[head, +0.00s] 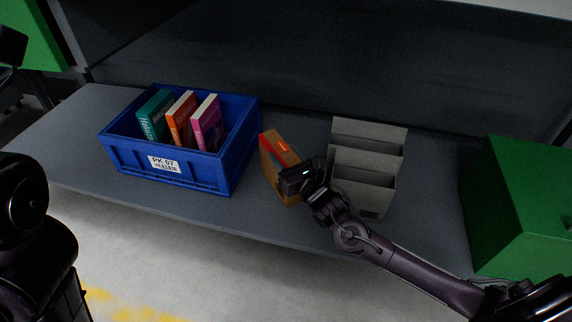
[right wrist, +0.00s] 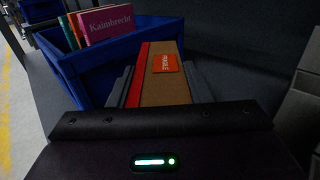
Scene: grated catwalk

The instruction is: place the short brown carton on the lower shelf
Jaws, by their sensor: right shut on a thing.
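The short brown carton (head: 270,160) has red tape and an orange label. It stands on the grey lower shelf (head: 70,150), between the blue crate and the grey file holder. My right gripper (head: 290,177) is at its near side. In the right wrist view the fingers (right wrist: 163,90) lie on both sides of the carton (right wrist: 165,88), shut on it. Whether its underside touches the shelf is hard to tell. My left gripper is not visible; only dark parts of my left arm show at the left edge of the head view.
A blue crate (head: 200,178) with several books stands left of the carton. A grey tiered file holder (head: 362,190) stands close on its right. A green box (head: 520,200) sits at the right end. The shelf's far left end is clear.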

